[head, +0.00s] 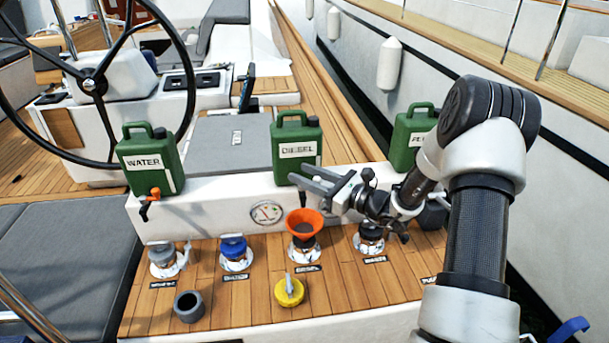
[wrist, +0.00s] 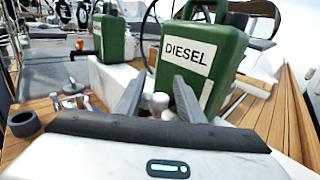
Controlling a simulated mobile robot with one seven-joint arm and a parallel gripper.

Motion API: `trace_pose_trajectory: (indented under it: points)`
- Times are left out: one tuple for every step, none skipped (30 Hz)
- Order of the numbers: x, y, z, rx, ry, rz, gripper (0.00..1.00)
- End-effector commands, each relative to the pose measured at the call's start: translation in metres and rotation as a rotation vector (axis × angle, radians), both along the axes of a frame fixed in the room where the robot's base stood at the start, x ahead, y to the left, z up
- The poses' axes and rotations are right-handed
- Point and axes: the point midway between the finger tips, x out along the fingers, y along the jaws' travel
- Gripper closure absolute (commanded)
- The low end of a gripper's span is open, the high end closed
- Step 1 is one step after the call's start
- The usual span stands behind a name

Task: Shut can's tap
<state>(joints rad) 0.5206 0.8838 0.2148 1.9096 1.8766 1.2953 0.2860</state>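The green DIESEL can (head: 296,135) stands on the white ledge, and its label faces me in the wrist view (wrist: 213,62). Pale rounded shapes show between the fingers; I cannot tell contact. The green WATER can (head: 140,150) has an orange tap (head: 151,196) low on its front.
An orange funnel (head: 304,222) stands in a deck filler below my gripper. Grey (head: 163,253), blue (head: 234,246) and black (head: 371,231) capped fillers flank it. A yellow cap (head: 289,291) and a grey ring-shaped cup (head: 189,306) lie in front. Another green can (head: 408,135) stands right.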

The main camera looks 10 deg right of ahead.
Motion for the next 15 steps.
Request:
trace_pose_trajectory:
  points:
    - [0.0017, 0.0022, -0.0002, 0.000, 0.000, 0.001, 0.65]
    - [0.0023, 0.0028, -0.0002, -0.001, 0.001, 0.000, 0.65]
    - [0.0030, 0.0032, -0.0002, -0.001, 0.001, 0.000, 0.65]
    - [0.0034, 0.0034, -0.0002, -0.001, 0.001, 0.000, 0.65]
    - [0.0034, 0.0035, -0.0002, -0.001, 0.001, 0.000, 0.65]
    - [0.0036, 0.0035, -0.0002, -0.001, 0.001, -0.001, 0.65]
    - [0.0035, 0.0034, -0.0002, -0.001, 0.001, -0.001, 0.65]
    - [0.0035, 0.0034, -0.0002, -0.001, 0.001, -0.001, 0.65]
    - [0.0034, 0.0033, -0.0001, -0.001, 0.001, -0.001, 0.65]
    - [0.0034, 0.0033, -0.0001, -0.001, 0.001, -0.001, 0.65]
    - [0.0034, 0.0034, -0.0001, -0.001, 0.001, 0.000, 0.69]
    - [0.0034, 0.0033, -0.0001, -0.001, 0.001, 0.000, 0.75]
    - [0.0034, 0.0033, -0.0001, -0.001, 0.001, 0.000, 0.80]
    - [0.0034, 0.0033, -0.0001, -0.001, 0.001, 0.000, 0.85]
    - [0.0033, 0.0032, -0.0001, -0.001, 0.000, 0.000, 0.92]
